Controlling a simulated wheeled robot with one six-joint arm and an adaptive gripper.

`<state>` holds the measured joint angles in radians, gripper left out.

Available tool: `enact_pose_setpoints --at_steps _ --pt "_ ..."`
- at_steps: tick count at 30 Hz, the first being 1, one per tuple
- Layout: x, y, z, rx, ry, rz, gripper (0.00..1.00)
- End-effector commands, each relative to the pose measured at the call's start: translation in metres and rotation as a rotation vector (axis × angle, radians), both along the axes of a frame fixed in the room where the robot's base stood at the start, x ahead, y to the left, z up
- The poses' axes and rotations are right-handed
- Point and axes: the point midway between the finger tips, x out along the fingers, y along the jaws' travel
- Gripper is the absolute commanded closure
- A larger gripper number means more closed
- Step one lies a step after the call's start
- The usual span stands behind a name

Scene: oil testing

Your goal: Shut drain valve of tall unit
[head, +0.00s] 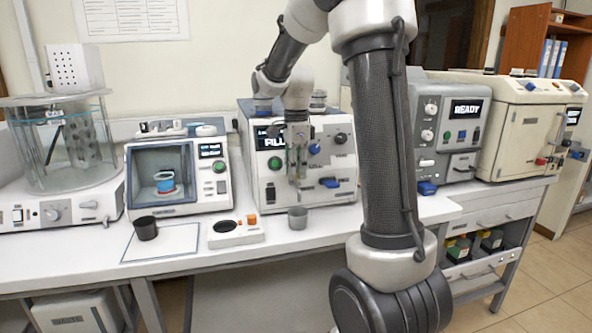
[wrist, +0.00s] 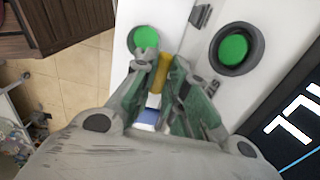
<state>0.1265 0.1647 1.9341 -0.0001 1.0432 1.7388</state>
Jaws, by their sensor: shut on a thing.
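The tall unit (head: 257,198) is a white box on the bench in the middle of the head view, with a lit display, knobs and a green button. My gripper (head: 296,170) hangs in front of its face, partly covering the panel. A blue knob (head: 314,149) shows just right of my fingers. In the wrist view my green-padded gripper (wrist: 161,80) is shut on a narrow yellow piece (wrist: 162,72); a blue and white part (wrist: 148,118) shows between the fingers. I cannot tell whether this is the drain valve's handle, or its angle.
Left of the tall unit stands an oven-like tester (head: 165,180); right of it are a grey READY unit (head: 458,130) and a cream unit (head: 520,130). A metal cup (head: 297,218) stands below my gripper. A black cup (head: 146,228) stands at left.

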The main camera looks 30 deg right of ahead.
Motion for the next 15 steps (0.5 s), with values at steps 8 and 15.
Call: enact_pose_setpoints --at_steps 8,15 --pt "0.0008 -0.0008 0.0011 -0.002 -0.004 -0.002 1.0" --pt "0.0006 -0.0006 0.0007 -0.001 -0.003 -0.001 0.64"
